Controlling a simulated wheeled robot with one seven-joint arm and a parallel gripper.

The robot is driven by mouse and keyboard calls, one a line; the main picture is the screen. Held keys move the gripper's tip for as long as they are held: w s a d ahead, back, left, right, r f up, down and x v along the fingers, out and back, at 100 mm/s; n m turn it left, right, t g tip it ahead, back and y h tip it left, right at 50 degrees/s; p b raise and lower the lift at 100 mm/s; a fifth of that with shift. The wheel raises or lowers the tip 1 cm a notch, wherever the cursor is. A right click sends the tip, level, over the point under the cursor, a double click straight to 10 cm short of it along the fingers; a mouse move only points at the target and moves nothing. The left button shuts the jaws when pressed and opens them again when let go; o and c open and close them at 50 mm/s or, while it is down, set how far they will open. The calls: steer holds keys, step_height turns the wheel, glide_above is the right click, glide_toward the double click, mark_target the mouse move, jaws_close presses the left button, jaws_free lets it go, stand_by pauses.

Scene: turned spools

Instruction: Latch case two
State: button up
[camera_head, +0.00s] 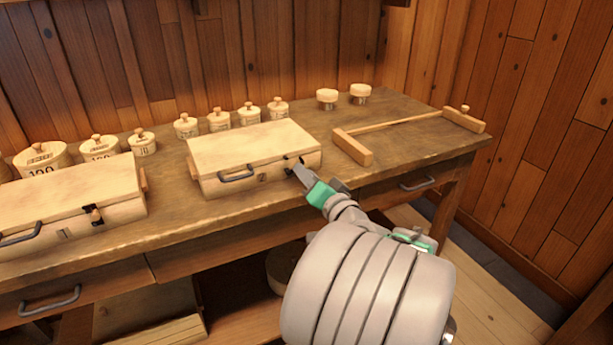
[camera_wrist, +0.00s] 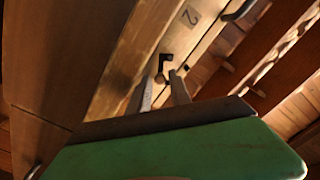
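Case two (camera_head: 235,185) is a pale wooden box with a flat lid lying down on it, a dark front handle (camera_head: 236,174) and a "2" on its front. The "2" (camera_wrist: 191,16) also shows in the wrist view. Its dark latch (camera_wrist: 165,62), with a small rounded knob (camera_wrist: 160,77), is at the right of the front. My gripper (camera_head: 300,173) is at this latch. In the wrist view my fingers (camera_wrist: 162,88) are apart, with the knob between or just beyond their tips. I cannot tell whether they touch it.
Case one (camera_head: 120,212) stands to the left on the workbench (camera_head: 185,225). Lidded canisters (camera_head: 98,148) line the back. Two small round-topped pieces (camera_head: 327,98) and a wooden bar frame (camera_head: 353,148) are to the right. Drawer handles (camera_head: 418,184) stick out below the bench edge.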

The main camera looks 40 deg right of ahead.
jaws_close()
stand_by(0.4)
